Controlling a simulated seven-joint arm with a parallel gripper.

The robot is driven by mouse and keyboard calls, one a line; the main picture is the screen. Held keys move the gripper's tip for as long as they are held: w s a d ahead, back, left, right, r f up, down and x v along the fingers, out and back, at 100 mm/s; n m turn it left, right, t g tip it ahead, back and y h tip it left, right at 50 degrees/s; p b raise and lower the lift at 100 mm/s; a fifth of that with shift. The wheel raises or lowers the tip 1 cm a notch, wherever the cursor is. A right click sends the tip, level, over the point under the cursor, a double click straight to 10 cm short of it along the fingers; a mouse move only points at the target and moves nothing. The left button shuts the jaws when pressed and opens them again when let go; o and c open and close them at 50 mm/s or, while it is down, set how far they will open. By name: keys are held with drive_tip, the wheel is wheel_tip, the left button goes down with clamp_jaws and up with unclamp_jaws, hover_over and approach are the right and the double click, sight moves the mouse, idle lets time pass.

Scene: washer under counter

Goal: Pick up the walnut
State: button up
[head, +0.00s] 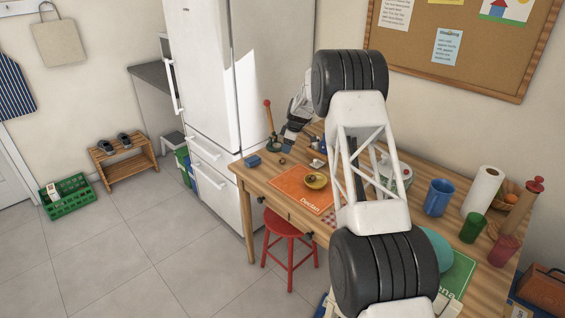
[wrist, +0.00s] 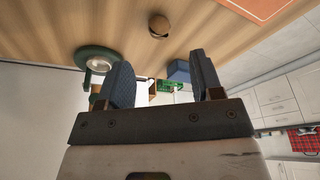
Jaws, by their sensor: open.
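The walnut (wrist: 158,25), small, round and brown, lies on the wooden table near the top middle of the wrist view. In the head view a small brown thing that looks like it (head: 282,161) lies between the blue box and the orange placemat. My gripper (wrist: 156,56) is open, with its two blue-grey fingers apart and nothing between them. The walnut is ahead of the fingertips, apart from them. In the head view my gripper (head: 290,134) hangs over the table's far left end, partly blurred into the things there.
A small blue box (head: 252,161) sits near the table edge. A green round object (wrist: 97,58) is beside my left-hand finger in the wrist view. The fridge (head: 205,80) stands close behind the table's end.

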sight(282, 161)
drive_tip(key=shift+x, duration=1.3)
drive_tip(key=shift+x, duration=2.6)
drive_tip(key=shift+a, duration=0.1)
drive_tip(key=c, duration=1)
